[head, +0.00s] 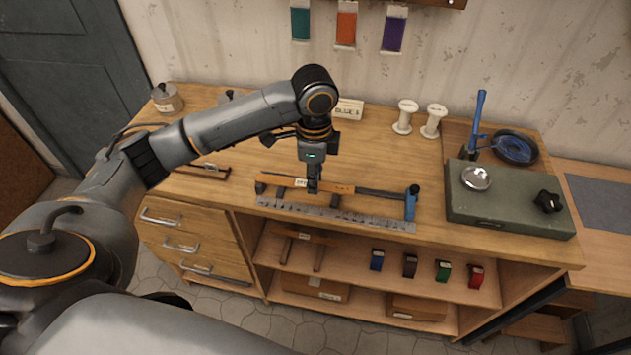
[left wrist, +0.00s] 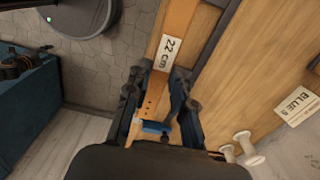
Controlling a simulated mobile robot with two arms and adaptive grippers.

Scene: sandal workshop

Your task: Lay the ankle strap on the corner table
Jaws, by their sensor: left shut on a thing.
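The ankle strap (head: 338,188) is a tan leather strip with a white tag, lying lengthwise near the front of the workbench, apparently on a low dark rest. In the left wrist view the strap (left wrist: 180,28) carries a "22 cm" tag and has punched holes near its end. My left gripper (head: 313,188) points down over the strap and is shut on it; the fingers (left wrist: 160,110) flank the strap in the left wrist view. A wooden table (head: 598,240) with a grey mat (head: 606,202) shows at the right edge, perhaps the corner table. My right gripper is not in view.
A green-grey box (head: 510,211) with a metal bowl (head: 476,178) stands at the bench's right. White spools (head: 404,117) stand behind. The grey mat looks clear.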

